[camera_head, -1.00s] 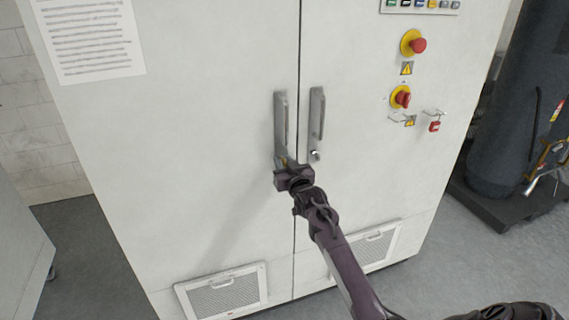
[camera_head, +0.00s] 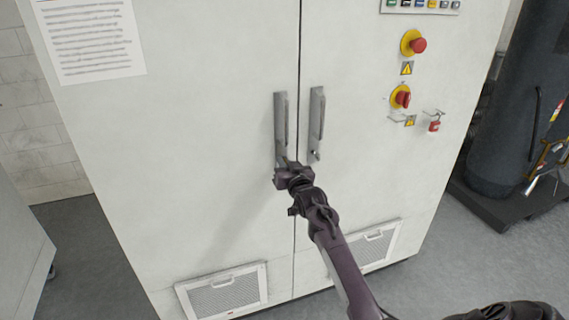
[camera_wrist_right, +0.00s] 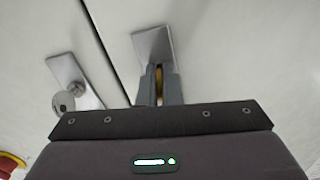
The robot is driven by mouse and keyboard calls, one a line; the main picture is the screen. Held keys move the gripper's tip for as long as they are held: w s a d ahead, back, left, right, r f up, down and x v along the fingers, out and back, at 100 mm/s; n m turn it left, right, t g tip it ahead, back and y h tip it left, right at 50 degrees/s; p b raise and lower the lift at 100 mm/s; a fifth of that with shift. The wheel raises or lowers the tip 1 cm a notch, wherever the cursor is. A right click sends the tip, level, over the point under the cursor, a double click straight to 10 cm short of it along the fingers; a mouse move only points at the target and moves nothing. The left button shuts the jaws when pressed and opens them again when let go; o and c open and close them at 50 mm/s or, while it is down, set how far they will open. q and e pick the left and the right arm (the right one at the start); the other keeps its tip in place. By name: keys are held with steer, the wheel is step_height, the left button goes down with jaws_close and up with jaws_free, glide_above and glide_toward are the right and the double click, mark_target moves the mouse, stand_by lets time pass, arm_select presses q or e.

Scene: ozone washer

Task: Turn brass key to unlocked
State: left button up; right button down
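The brass key (camera_wrist_right: 158,80) shows as a narrow strip of brass between the fingers of my right gripper in the right wrist view. It is at the lower end of the left door handle plate (camera_head: 281,125), and most of it is hidden. My right gripper (camera_head: 287,164) reaches up to that plate from below. In the wrist view its fingers (camera_wrist_right: 160,92) are close together on either side of the brass. The key's exact angle cannot be told. My left gripper is in neither view.
The right handle plate (camera_head: 317,115) has a silver key (camera_wrist_right: 63,102) in its lock, close beside my gripper. Red knobs on yellow discs (camera_head: 402,97) and a red padlock (camera_head: 434,126) are on the right door. Vent grilles (camera_head: 222,292) are low down.

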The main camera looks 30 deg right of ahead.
steer(key=m, duration=0.4)
steer(key=shift+m+p, duration=0.3)
steer(key=m, duration=0.3)
steer(key=shift+m+p, duration=0.3)
steer(key=shift+m, duration=0.1)
steer(key=m, duration=0.4)
steer(key=shift+p, duration=0.35)
steer(key=shift+m, duration=1.8)
steer(key=shift+m+p, duration=0.3)
steer(key=c, duration=1.6)
jaws_free()
